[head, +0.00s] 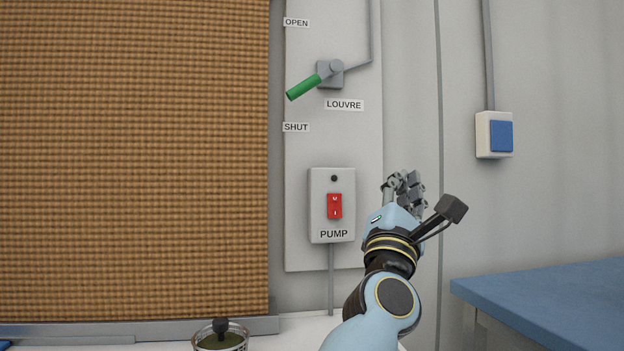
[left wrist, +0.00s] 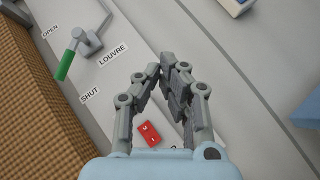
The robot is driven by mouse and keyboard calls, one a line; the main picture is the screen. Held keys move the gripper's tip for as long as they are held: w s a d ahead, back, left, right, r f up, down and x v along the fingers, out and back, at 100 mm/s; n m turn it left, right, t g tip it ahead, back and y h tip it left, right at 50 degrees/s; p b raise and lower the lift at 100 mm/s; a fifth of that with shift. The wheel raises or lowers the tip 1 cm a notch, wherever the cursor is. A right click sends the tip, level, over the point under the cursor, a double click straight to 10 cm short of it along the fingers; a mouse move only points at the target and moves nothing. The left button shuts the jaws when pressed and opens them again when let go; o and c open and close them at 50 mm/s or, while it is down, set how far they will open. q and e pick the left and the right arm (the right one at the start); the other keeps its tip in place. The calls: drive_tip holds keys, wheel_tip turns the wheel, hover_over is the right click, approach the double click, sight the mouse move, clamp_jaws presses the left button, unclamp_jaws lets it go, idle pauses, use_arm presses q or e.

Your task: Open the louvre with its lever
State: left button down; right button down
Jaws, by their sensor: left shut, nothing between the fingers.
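The louvre lever has a green handle (head: 303,87) on a grey pivot (head: 331,74) on the wall panel. It slants down and left, between the OPEN label (head: 297,22) above and the SHUT label (head: 296,127) below, its tip nearer SHUT. The green handle also shows at the upper left of the left wrist view (left wrist: 64,65). My left gripper (head: 402,181) is shut and empty, below and right of the lever and apart from it. In the left wrist view its fingertips meet (left wrist: 160,68). My right gripper is in neither view.
A pump box with a red switch (head: 334,206) is on the panel, left of my left gripper. A blue wall switch (head: 501,136) is at the right. A brown woven pad (head: 130,160) fills the left. A blue-topped bench (head: 550,295) stands lower right.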

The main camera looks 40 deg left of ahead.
use_arm(q)
drive_tip(key=a+r+n+g+y, duration=0.3)
drive_tip(key=n+g+y, duration=0.4)
drive_tip(key=n, duration=0.7)
drive_tip(key=s+a+r+n+g+y, duration=0.1)
drive_tip(key=a+r+n+g+y, duration=0.3)
drive_tip(key=n+g+y, duration=0.4)
drive_tip(key=a+n+g, duration=0.1)
drive_tip(key=n+g, duration=0.1)
drive_tip(key=n, duration=0.5)
drive_tip(key=shift+s+a+n, duration=0.2)
drive_tip(key=shift+n, duration=0.1)
drive_tip(key=shift+r, duration=0.1)
